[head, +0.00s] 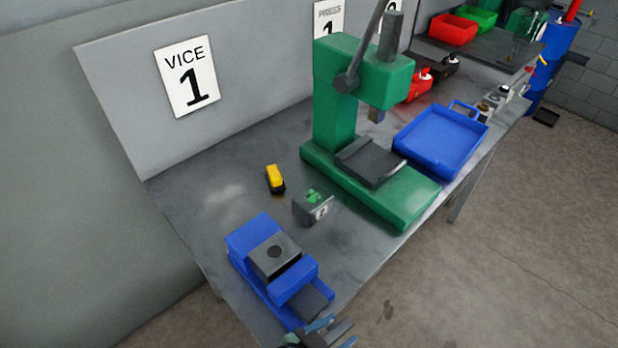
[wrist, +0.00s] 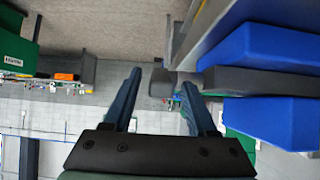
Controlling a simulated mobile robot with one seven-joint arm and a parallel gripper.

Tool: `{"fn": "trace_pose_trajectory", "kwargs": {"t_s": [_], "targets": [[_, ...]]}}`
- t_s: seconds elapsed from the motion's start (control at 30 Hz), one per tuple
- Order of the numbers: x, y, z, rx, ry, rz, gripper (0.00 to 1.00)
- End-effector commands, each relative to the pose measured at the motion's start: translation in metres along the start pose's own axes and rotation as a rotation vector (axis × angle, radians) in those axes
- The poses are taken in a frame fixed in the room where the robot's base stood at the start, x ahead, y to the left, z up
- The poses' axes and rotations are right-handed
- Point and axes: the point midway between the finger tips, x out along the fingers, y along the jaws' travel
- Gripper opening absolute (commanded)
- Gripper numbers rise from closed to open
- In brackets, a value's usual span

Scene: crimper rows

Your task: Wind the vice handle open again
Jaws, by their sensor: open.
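The blue vice (head: 246,238) stands at the near end of the bench, below the VICE 1 sign. A grey block (head: 288,268) with a dark round hole on top sits between its blue jaws. My gripper (head: 325,330) is at the bottom of the head view, just off the vice's front end, partly cut off by the frame. In the wrist view the vice's blue body (wrist: 262,55) fills the right side. My gripper's two fingers (wrist: 158,85) are apart there, with a grey end piece (wrist: 162,77) of the vice between or just beyond their tips. I cannot tell whether they touch it. The handle is not clear in the head view.
A small grey block with a green top (head: 314,207) and a yellow-and-black item (head: 275,178) lie behind the vice. A green press (head: 335,110) and a blue tray (head: 440,140) stand farther along the bench. Open floor (head: 500,250) lies to the right.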

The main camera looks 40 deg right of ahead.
Motion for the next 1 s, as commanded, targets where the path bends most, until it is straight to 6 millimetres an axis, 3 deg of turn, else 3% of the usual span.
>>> {"fn": "trace_pose_trajectory", "kwargs": {"t_s": [0.17,0.6,0.8,1.0], "targets": [[-0.019,-0.001,0.001,0.000,0.001,-0.005,0.57],[-0.110,-0.001,0.001,0.000,-0.001,-0.005,0.57],[-0.127,0.000,0.000,0.000,0.000,-0.003,0.57],[-0.129,0.000,0.000,-0.001,0.000,-0.001,0.57]]}}
